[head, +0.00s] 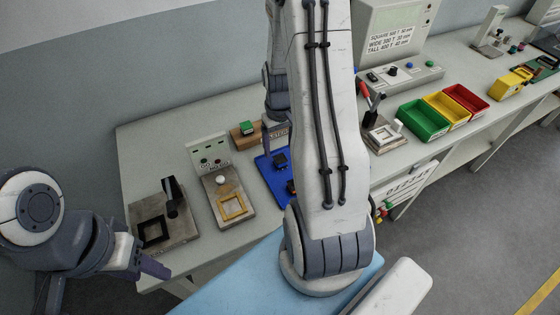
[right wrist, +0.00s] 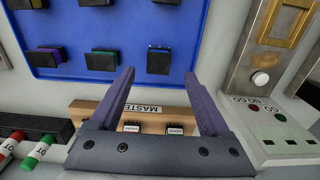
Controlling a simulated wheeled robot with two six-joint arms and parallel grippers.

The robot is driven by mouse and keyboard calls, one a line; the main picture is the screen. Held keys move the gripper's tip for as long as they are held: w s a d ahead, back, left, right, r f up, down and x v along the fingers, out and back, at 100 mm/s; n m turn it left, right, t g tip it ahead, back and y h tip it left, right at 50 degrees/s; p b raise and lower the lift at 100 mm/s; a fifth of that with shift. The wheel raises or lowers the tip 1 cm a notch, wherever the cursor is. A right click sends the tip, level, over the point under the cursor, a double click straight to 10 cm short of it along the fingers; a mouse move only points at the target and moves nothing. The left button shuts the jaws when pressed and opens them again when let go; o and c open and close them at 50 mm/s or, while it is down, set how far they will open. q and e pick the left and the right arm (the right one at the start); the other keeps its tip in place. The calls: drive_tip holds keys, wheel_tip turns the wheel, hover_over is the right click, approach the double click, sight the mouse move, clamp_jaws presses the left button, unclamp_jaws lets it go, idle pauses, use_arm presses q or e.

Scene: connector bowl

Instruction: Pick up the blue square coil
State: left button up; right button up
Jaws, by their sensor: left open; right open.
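In the right wrist view a blue tray (right wrist: 125,28) holds several dark coils in rows. The near row has a coil with a violet-blue strip (right wrist: 48,58), one with a green strip (right wrist: 102,61) and one with a small blue mark (right wrist: 158,62). I cannot tell which is the blue square coil. My right gripper (right wrist: 160,85) is open and empty, its fingertips over the tray's near edge. The tray also shows in the head view (head: 263,167), partly hidden by my right arm. My left gripper (head: 155,268) is by the table's front left, apart from the tray.
A wooden block marked MASTER (right wrist: 90,106) lies beyond the tray's edge under my right gripper. A go/no-go gauge (head: 228,207) and a plate with a black square frame (head: 153,234) stand left. Green (head: 424,121), yellow (head: 447,110) and red bins (head: 467,101) stand right.

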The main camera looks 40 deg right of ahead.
sight(280, 158)
wheel_tip(280, 158, down, 5)
drive_tip(key=shift+d+p, duration=0.1)
drive_tip(key=shift+p, duration=0.45)
clamp_jaws()
